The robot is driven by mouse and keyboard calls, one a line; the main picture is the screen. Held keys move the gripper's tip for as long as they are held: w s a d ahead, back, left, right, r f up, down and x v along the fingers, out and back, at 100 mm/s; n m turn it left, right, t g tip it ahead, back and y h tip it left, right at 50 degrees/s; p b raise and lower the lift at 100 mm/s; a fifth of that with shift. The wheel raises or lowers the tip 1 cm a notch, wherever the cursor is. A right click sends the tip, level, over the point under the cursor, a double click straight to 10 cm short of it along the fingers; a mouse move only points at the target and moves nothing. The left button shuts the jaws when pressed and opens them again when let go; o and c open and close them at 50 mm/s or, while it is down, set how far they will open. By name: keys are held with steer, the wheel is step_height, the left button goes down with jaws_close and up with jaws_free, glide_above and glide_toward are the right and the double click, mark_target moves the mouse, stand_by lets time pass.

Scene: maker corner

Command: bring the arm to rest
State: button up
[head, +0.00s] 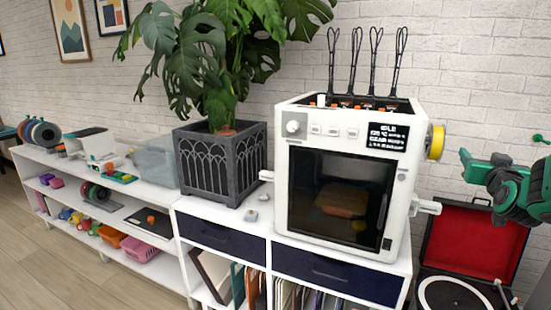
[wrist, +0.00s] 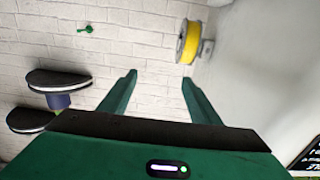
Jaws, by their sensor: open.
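My gripper (head: 468,166) shows at the right edge of the head view, green and dark, raised in front of the brick wall. It is to the right of the white 3D printer (head: 345,145) and above the open red-lined record player case (head: 468,238). In the wrist view my gripper (wrist: 159,80) has its two green fingers spread apart, with only white brick wall between them. It is open and empty. Part of my arm is cut off by the right edge of the head view.
A yellow spool (head: 437,142) sticks out from the printer's right side; it also shows in the wrist view (wrist: 188,42). A white handle-like part (head: 427,207) juts out below it. A potted plant (head: 222,165) stands left of the printer on the white cabinet.

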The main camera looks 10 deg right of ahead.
steer(key=s+a+f+n+g+y, duration=0.1)
steer(key=s+a+f+g+y, duration=0.2)
steer(key=s+a+f+g, duration=0.25)
steer(key=s+a+f+g+y, duration=0.2)
steer(key=s+a+f+y, duration=0.15)
steer(key=a+f, duration=0.4)
steer(key=s+a+f+g+y, duration=0.1)
steer(key=s+a+f+g, duration=0.2)
steer(key=s, duration=0.7)
steer(key=s+a+f+m+g+y, duration=0.1)
steer(key=s+a+g, duration=0.4)
steer(key=s, duration=0.5)
step_height(320, 180, down, 2)
steer(key=shift+a+f+y, duration=0.1)
steer(key=shift+a+y, duration=0.25)
steer(key=shift+y, duration=0.3)
steer(key=shift+w, duration=0.1)
steer(key=shift+w+f, duration=0.25)
steer(key=shift+w, duration=0.25)
